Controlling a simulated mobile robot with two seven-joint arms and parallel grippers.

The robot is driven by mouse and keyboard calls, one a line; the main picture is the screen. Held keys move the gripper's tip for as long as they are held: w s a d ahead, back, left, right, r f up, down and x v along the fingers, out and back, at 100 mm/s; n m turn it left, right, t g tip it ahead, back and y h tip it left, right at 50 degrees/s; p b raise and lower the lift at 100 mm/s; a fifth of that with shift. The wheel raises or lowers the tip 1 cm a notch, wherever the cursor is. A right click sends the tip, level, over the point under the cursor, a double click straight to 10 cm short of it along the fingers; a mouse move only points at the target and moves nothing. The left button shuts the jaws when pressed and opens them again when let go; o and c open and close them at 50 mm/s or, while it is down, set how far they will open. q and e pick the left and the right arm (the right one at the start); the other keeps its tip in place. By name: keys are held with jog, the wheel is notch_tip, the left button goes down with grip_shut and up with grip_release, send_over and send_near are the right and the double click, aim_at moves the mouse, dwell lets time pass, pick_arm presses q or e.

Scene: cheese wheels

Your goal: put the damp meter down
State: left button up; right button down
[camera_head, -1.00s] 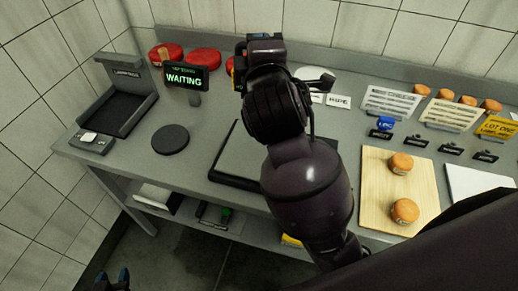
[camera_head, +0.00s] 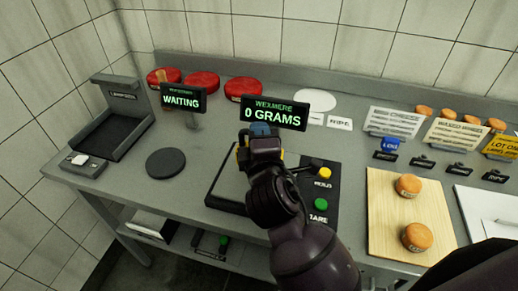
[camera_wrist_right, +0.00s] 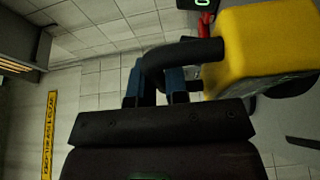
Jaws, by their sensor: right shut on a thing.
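The damp meter, a yellow box with a black curved handle, fills the upper right of the right wrist view (camera_wrist_right: 262,45). My right gripper (camera_wrist_right: 155,88) has its blue fingers shut on that handle. In the head view the right gripper (camera_head: 262,132) is above the black weighing scale (camera_head: 222,192), in front of its display. Only slivers of the damp meter's yellow body show there; the gripper and wrist hide the rest. I cannot tell how high it hangs. My left gripper is not in view.
The scale display (camera_head: 273,113) reads 0 grams. A round black disc (camera_head: 165,162) and a black tray stand (camera_head: 115,128) are to the left. Red cheese wheels (camera_head: 202,82) line the back. A wooden board (camera_head: 385,215) with two small cheeses is right. Bare counter lies between disc and scale.

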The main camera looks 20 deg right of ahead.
notch_tip(320, 180, down, 4)
jog(key=shift+b, duration=0.4)
jog(key=shift+f, duration=0.1)
jog(key=c, duration=1.1)
grip_release()
